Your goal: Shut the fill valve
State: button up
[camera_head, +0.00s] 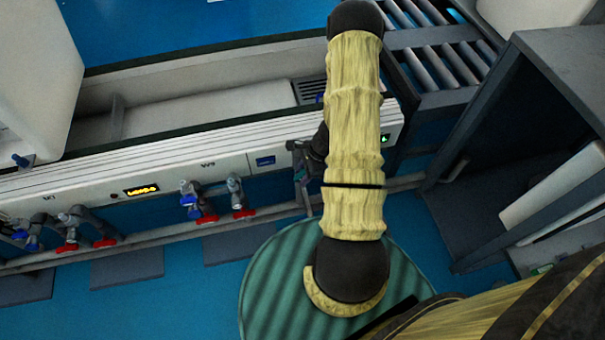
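Several small valves sit along the front of the white test bench. One cluster near the middle has a red-handled valve (243,213), a second red-handled valve (206,219) and a blue-handled valve (189,200). Another cluster further left has a red-handled valve (104,242) and a blue-handled valve (32,245). I cannot tell which is the fill valve or whether any is open. My gripper (301,190) is at the bench front, right of the middle cluster and apart from it. My yellow-sleeved arm partly hides it, so its fingers cannot be made out clearly.
A pipe (150,237) runs below the valves. A round green ribbed platform (262,300) lies under my arm. A grey shelf frame (545,100) and roller conveyor (440,65) stand right.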

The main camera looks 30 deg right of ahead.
grip_shut()
jog(key=shift+y+p, duration=0.3)
jog(key=shift+y, duration=0.2)
jog(key=shift+s+t+y, duration=0.1)
jog(key=shift+t+y, duration=0.2)
jog(key=shift+y, duration=0.2)
jog(key=shift+t+y+p, duration=0.3)
jog(key=shift+y+p, duration=0.05)
jog(key=shift+y, duration=0.75)
jog(key=y, duration=0.3)
jog(key=shift+f+t+b, duration=0.1)
jog(key=shift+t+b, duration=0.3)
jog(key=shift+y, duration=0.5)
jog(key=shift+a+b, duration=0.1)
jog(key=shift+b, duration=0.2)
